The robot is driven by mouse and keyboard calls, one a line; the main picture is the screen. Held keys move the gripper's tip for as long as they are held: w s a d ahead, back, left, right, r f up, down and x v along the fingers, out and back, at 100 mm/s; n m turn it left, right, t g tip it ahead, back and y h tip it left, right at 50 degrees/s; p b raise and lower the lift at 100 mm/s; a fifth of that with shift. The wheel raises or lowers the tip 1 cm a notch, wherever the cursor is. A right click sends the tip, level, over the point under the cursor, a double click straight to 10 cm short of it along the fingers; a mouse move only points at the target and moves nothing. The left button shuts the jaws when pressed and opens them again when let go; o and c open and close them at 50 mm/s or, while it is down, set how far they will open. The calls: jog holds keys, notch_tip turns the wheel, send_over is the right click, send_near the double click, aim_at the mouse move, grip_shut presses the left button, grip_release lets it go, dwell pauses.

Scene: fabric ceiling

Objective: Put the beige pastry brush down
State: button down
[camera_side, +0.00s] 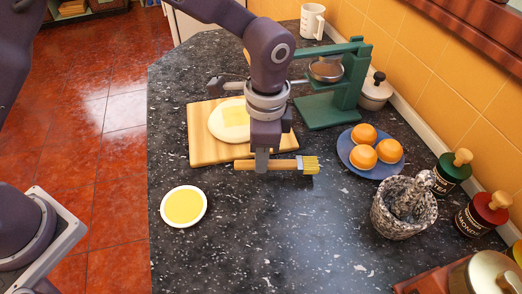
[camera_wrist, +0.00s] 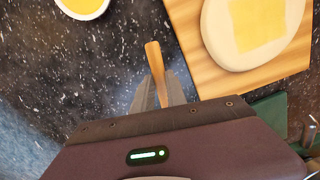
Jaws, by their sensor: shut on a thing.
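The beige pastry brush (camera_side: 308,165) has a wooden handle and yellowish bristles. In the side view it lies level across my gripper (camera_side: 262,160), bristles pointing right. My gripper is shut on its handle, over the counter just in front of the cutting board. I cannot tell how high the brush is above the counter. In the wrist view the handle (camera_wrist: 153,58) sticks out between the fingers of my gripper (camera_wrist: 160,92), and the bristles are hidden there.
A white bowl of yellow liquid (camera_side: 183,206) stands front left of the brush. The wooden cutting board (camera_side: 202,150) bears a flat dough round (camera_side: 218,120). A blue plate with orange buns (camera_side: 371,172), a stone mortar (camera_side: 398,222) and a green press (camera_side: 345,95) stand right.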

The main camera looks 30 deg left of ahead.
jog(key=shift+f, duration=1.25)
jog(key=c, duration=1.3)
grip_release()
jog(key=shift+o, duration=0.7)
jog(key=o, duration=0.5)
jog(key=shift+o, duration=0.2)
notch_tip(320, 180, up, 8)
jog(key=shift+r, duration=0.5)
